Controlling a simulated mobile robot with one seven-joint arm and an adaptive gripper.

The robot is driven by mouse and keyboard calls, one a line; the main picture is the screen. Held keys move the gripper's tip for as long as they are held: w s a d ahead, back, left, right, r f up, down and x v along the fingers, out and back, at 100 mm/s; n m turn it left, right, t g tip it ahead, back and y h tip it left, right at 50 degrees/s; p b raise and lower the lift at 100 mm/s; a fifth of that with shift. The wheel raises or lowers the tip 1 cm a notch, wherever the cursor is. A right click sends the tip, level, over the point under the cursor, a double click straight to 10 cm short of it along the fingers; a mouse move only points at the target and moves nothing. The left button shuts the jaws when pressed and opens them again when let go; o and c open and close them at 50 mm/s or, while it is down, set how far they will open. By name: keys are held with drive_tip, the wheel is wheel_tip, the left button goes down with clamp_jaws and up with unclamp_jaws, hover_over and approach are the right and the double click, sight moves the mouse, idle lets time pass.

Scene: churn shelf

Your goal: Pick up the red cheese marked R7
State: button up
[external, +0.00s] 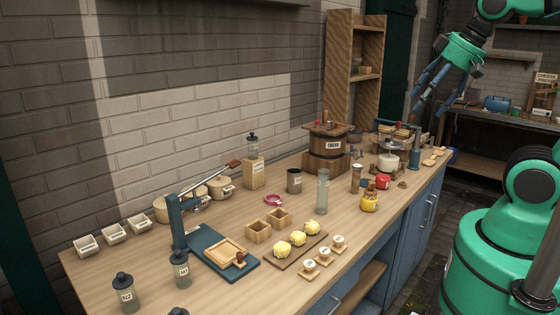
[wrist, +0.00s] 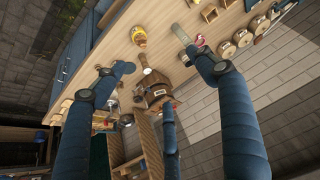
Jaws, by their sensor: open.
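A small red round object (external: 383,181) with a pale label stands on the wooden counter (external: 110,262), right of the middle in the external view. It may be the red cheese, but its mark is too small to read. I cannot pick it out for certain in the wrist view. My gripper (external: 428,90) is open and empty, high above the counter's far right end and well apart from the red object. In the wrist view its blue fingers (wrist: 160,78) are spread wide over the counter.
A wooden churn (external: 326,150) stands behind to the left. A teal post (external: 413,140) rises at the right. A tall wooden shelf (external: 353,70) stands at the back.

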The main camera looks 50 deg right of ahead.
drive_tip(key=m+g+p, duration=0.2)
drive_tip(key=g+p, duration=0.3)
drive_tip(key=g, duration=0.1)
hover_over(383, 176)
wheel_tip(383, 176, down, 26)
drive_tip(key=r, duration=0.1)
drive_tip(key=shift+d+f, duration=0.15)
drive_tip(key=shift+f, duration=0.5)
drive_tip(key=shift+f+b, duration=0.5)
drive_tip(key=shift+f, duration=3.8)
